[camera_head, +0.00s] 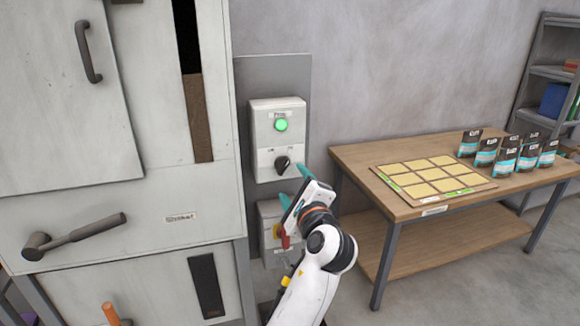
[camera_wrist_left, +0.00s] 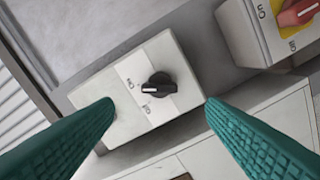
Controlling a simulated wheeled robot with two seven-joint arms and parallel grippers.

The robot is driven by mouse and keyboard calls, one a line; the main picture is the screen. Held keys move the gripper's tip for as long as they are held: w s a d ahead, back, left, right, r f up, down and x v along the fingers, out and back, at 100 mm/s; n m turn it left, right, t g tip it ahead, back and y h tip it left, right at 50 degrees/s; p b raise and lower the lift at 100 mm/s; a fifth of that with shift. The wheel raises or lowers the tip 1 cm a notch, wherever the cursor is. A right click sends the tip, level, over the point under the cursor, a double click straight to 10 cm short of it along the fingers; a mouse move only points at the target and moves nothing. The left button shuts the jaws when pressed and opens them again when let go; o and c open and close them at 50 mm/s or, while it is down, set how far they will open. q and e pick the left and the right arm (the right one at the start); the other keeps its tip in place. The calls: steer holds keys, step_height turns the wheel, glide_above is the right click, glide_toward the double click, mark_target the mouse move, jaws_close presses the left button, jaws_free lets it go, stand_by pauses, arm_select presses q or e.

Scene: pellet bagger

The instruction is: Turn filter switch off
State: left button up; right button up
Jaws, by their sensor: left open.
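The filter switch is a black rotary knob (camera_head: 282,163) on a light grey box (camera_head: 263,139) with a lit green lamp (camera_head: 281,125) above it. In the left wrist view the knob (camera_wrist_left: 161,85) shows between the two teal fingers, with a white pointer mark on it and small labels beside it. My left gripper (camera_head: 293,184) is open just below and to the right of the knob. In the left wrist view its fingertips (camera_wrist_left: 160,108) are apart and the knob is ahead of them, not gripped. My right gripper is not seen.
Below is a second box with a red and yellow switch (camera_head: 281,235), partly behind my gripper; it also shows in the left wrist view (camera_wrist_left: 298,14). A cabinet with a long handle (camera_head: 75,235) stands left. A table (camera_head: 375,158) with pouches (camera_head: 505,158) stands right.

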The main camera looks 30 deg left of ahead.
mark_target(285, 169)
arm_select(q)
steer(key=p+x, duration=0.1)
steer(key=x, duration=0.6)
steer(key=shift+w+a, duration=0.15)
steer(key=shift+w, duration=0.15)
steer(key=shift+c, duration=0.5)
steer(key=c, duration=0.9)
